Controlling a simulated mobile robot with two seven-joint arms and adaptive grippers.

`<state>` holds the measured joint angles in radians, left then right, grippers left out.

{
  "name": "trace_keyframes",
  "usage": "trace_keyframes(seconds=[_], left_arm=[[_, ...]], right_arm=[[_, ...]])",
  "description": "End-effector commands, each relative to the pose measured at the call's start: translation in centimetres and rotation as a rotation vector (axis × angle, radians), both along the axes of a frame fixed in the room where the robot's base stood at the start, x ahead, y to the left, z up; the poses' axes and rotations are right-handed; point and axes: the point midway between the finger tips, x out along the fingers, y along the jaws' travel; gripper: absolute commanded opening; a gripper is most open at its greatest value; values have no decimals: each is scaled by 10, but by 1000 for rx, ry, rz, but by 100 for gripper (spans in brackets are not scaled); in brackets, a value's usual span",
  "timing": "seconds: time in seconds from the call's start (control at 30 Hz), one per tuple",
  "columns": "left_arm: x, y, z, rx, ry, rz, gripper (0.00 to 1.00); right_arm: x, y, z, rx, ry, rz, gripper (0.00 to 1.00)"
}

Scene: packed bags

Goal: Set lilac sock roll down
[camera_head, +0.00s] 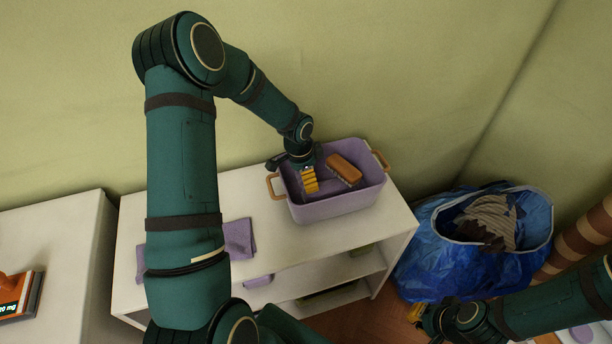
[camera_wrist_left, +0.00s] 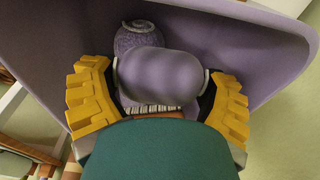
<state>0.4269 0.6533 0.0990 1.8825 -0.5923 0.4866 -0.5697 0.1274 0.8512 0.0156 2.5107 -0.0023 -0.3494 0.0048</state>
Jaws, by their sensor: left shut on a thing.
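My left gripper (camera_head: 310,181) reaches down into a lilac bin (camera_head: 335,207) with tan handles on the white shelf unit. In the left wrist view its yellow fingers (camera_wrist_left: 158,95) are shut on the lilac sock roll (camera_wrist_left: 160,73), one at each end. The roll is a smooth, rounded cylinder, inside the bin walls; whether it touches the bin floor I cannot tell. In the head view the gripper hides it. My right gripper (camera_head: 416,313) is low at the right beside the blue bag, mostly hidden by its own wrist; its opening does not show.
A brown brush (camera_head: 344,170) lies in the bin, right of the gripper. A speckled purple roll (camera_wrist_left: 136,38) sits against the held one. A purple cloth (camera_head: 239,240) lies on the shelf top. A blue bag (camera_head: 425,250) with striped cloth stands at right.

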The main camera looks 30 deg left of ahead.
Motion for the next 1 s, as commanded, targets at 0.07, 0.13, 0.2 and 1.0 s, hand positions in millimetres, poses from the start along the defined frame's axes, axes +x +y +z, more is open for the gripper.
trace_keyframes(seconds=[0.07, 0.13, 0.2, 1.0], left_arm=[[0, 0, 1, 0, -1, 0, 44], [0, 0, 1, 0, -1, 0, 44], [0, 0, 0, 0, -1, 1, 44], [0, 0, -5, 0, -1, 1, 100]], right_arm=[[0, 0, 1, 0, 0, 0, 0], [0, 0, 1, 0, 0, 0, 0], [0, 0, -1, 0, 0, 0, 0], [1, 0, -4, 0, -3, -1, 0]])
